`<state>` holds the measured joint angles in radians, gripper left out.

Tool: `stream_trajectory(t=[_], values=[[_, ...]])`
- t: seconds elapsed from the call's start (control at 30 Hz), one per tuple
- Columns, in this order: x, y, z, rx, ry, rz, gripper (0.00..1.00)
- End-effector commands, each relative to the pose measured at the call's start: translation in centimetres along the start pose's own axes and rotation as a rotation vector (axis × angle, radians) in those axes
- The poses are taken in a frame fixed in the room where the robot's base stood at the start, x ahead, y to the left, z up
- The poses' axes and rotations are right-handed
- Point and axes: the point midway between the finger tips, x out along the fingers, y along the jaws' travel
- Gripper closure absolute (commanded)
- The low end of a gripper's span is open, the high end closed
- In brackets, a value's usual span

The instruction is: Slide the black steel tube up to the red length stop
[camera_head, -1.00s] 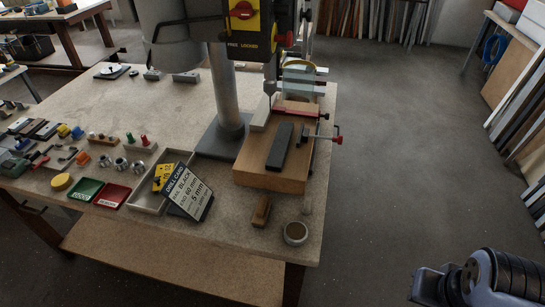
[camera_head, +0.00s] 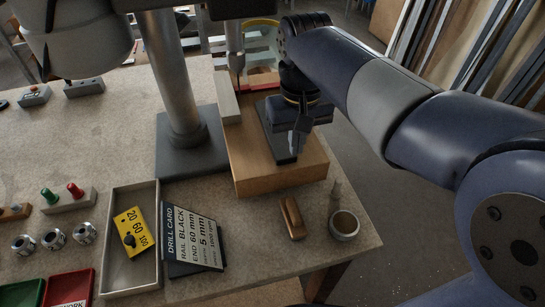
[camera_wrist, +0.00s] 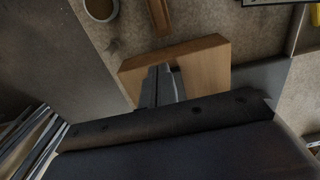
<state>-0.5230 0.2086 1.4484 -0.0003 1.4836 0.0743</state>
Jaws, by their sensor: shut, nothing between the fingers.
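The black steel tube (camera_head: 283,156) lies lengthwise on the wooden block (camera_head: 280,178) under the drill press. My arm and gripper cover much of it in the head view. The red length stop (camera_head: 262,81) seems to be the red strip beyond the tube's far end, partly hidden by my wrist. My gripper (camera_head: 295,148) points down at the near part of the tube, its fingers together and empty. I cannot tell whether the fingertips touch the tube. In the wrist view the shut fingers (camera_wrist: 160,84) show over the wooden block, and I cannot make out the tube there.
A pale fence (camera_head: 228,98) runs along the block's left side, near the drill column (camera_head: 176,80). A drill card (camera_head: 192,240) and a tray (camera_head: 118,272) stand at the left.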

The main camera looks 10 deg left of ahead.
Motion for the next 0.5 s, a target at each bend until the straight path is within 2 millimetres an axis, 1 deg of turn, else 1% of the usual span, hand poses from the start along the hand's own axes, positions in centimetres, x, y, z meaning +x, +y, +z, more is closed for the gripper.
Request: stream_trajectory(t=[0.17,0.27,0.5], values=[[1.5,-0.1,0.0,-0.002,-0.006,0.000,1.00],[3.2,-0.1,0.0,-0.002,-0.006,0.000,1.00],[8.5,-0.1,0.0,-0.001,-0.007,0.000,1.00]])
